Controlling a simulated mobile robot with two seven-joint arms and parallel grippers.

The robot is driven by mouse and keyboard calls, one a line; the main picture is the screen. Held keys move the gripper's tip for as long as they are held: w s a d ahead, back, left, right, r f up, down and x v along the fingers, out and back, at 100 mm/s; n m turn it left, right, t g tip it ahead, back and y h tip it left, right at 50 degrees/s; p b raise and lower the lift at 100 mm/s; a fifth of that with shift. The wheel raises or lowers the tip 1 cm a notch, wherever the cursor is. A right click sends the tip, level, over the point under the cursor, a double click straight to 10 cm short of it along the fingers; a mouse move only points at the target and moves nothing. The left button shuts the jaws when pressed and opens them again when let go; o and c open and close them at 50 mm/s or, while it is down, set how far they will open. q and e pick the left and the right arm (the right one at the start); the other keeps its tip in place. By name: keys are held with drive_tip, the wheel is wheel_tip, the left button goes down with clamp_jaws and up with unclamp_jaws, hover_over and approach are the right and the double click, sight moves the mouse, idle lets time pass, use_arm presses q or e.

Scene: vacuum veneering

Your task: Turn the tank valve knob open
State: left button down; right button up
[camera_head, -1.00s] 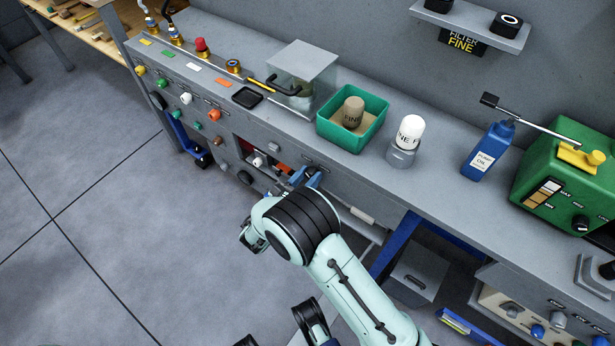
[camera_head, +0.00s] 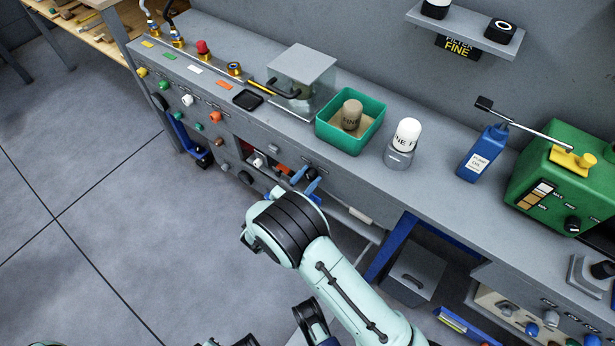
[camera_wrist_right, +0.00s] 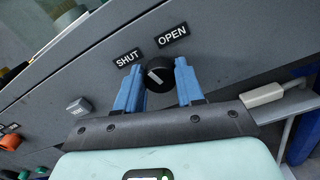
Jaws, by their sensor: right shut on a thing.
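The tank valve knob (camera_wrist_right: 158,75) is a round black knob with a white pointer line, on a grey panel. Its line slants up and left, toward the SHUT label (camera_wrist_right: 127,58) rather than the OPEN label (camera_wrist_right: 173,36). My right gripper (camera_wrist_right: 157,84) has its blue fingers on either side of the knob and is shut on it. In the head view the knob (camera_head: 310,173) shows small and dark on the bench front, with my right gripper (camera_head: 305,181) at it.
Several coloured knobs, including an orange one (camera_head: 215,117), sit on the panel to the left. Above stand a green bin (camera_head: 344,135), a white FINE filter (camera_head: 408,132) and a blue pump oil bottle (camera_head: 482,155). A pale handle (camera_wrist_right: 265,95) lies right of the gripper.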

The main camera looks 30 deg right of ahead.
drive_tip(key=shift+m, duration=0.9)
drive_tip(key=m, duration=0.2)
drive_tip(key=shift+m+p, duration=0.3)
drive_tip(key=shift+m, duration=0.1)
drive_tip(key=m, duration=0.3)
drive_tip(key=shift+f+m, duration=0.1)
drive_tip(key=shift+m, duration=0.2)
use_arm(q)
drive_tip(key=shift+w+d+r, duration=0.15)
drive_tip(key=shift+w+r, duration=0.4)
drive_tip(key=shift+r, duration=0.1)
use_arm(e)
drive_tip(key=shift+m, duration=2)
drive_tip(key=shift+a, duration=0.1)
drive_tip(key=o, duration=1)
drive_tip(key=shift+o, duration=0.2)
use_arm(q)
drive_tip(key=shift+s+d+r+p, duration=0.3)
drive_tip(key=shift+s+r+p, duration=0.1)
drive_tip(key=shift+s, duration=0.2)
drive_tip(key=shift+s+d+r+p, duration=0.3)
drive_tip(key=shift+s+r+p, duration=0.05)
drive_tip(key=shift+s, duration=0.25)
use_arm(e)
drive_tip(key=v, duration=1.3)
drive_tip(key=shift+s, duration=0.2)
